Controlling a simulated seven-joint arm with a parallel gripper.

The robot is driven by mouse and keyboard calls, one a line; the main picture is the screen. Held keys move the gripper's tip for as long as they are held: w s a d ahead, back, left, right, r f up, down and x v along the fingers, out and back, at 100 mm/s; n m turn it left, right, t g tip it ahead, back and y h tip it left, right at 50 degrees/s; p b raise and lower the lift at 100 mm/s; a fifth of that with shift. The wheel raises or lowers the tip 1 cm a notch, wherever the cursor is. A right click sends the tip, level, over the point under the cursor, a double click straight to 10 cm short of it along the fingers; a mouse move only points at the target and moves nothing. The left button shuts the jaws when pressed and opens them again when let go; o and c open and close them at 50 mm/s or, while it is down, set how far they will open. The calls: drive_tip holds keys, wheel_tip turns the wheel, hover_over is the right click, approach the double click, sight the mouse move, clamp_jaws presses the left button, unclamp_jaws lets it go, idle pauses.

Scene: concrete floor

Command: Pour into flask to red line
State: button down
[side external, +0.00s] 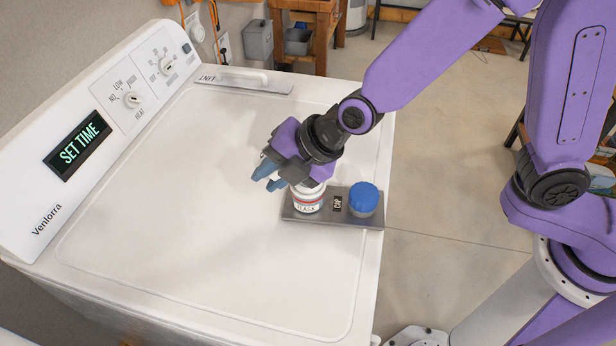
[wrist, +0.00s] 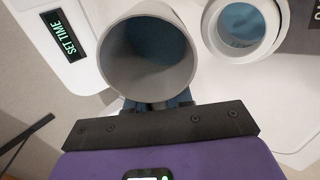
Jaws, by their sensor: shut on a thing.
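My gripper (side external: 271,178) is shut on a grey cup (wrist: 148,84); its blue fingers (wrist: 158,104) close on the cup's near side in the wrist view. The cup's round mouth faces the wrist camera, with blue in its depth; its fill level is hard to tell. The white flask (side external: 308,200), with a red band and a FLASK label, stands upright on a grey tray (side external: 345,219), just below and beside my gripper. In the wrist view the flask (wrist: 212,28) is right of the cup, apart in the picture, with blue inside. The cup is hard to make out in the side view.
A round blue-topped thing (side external: 363,197) stands at the tray's right end, beside a small dark label. The tray lies near the right edge of a white appliance top (side external: 190,215). A control panel reading SET TIME (side external: 78,146) rises at left. The top's left part is clear.

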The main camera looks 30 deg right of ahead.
drive_tip(key=shift+w+a+f+g+h, duration=0.3)
drive_tip(key=shift+g+h, duration=0.2)
drive_tip(key=shift+g, duration=0.1)
idle(0.3)
drive_tip(key=shift+w+a+f, duration=0.1)
drive_tip(key=shift+a, duration=0.1)
drive_tip(key=f, duration=0.1)
drive_tip(key=f+g+h, duration=0.1)
drive_tip(key=w+f, duration=0.1)
drive_tip(key=shift+a+f+g+h, duration=0.3)
drive_tip(key=shift+a+f, duration=0.05)
drive_tip(key=shift+a, duration=0.05)
drive_tip(key=shift+w+a+f+g+h, duration=0.35)
drive_tip(key=shift+w+a+g+h, duration=0.05)
drive_tip(key=shift+g+h, duration=0.3)
drive_tip(key=shift+w+a+f+g+h, duration=0.3)
drive_tip(key=shift+w+a+g+h, duration=0.1)
drive_tip(key=shift+g+h, duration=0.25)
drive_tip(key=shift+r, duration=0.1)
idle(0.5)
